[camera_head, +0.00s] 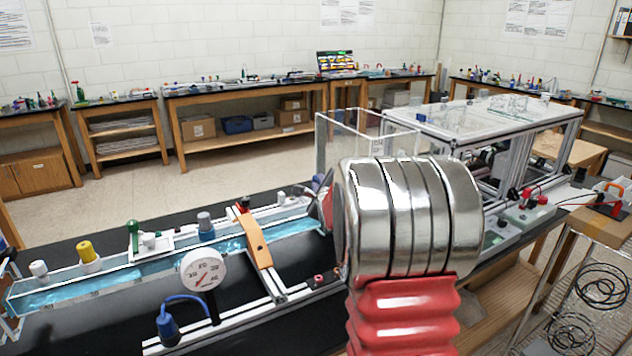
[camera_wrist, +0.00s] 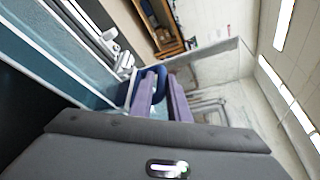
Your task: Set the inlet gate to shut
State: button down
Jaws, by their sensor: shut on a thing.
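The long water channel (camera_head: 150,262) with clear walls and blue water runs across the bench to a clear-walled tank (camera_head: 345,130). In the wrist view, the two purple fingers of my gripper (camera_wrist: 161,82) are closed around a blue curved part (camera_wrist: 157,72), which looks like the inlet gate's handle. It stands at the channel's end, beside the clear tank wall (camera_wrist: 222,75). My silver and red arm hides most of this spot in the head view. The gate's plate and its setting cannot be made out.
A framed table (camera_head: 480,122) is at the back right. A wire rack (camera_head: 590,300) stands at the right. The floor behind the bench is clear.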

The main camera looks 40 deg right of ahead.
jog(key=shift+s+d+f, duration=0.15)
jog(key=shift+d+f, duration=0.05)
jog(key=shift+f, duration=0.1)
jog(key=c, duration=1.8)
grip_release()
jog(key=shift+o, duration=0.2)
jog(key=shift+a, duration=0.1)
jog(key=shift+s+a+r, duration=0.25)
jog(key=shift+s+a, duration=0.1)
jog(key=shift+s, duration=0.2)
jog(key=v, duration=1.2)
jog(key=shift+s, duration=0.2)
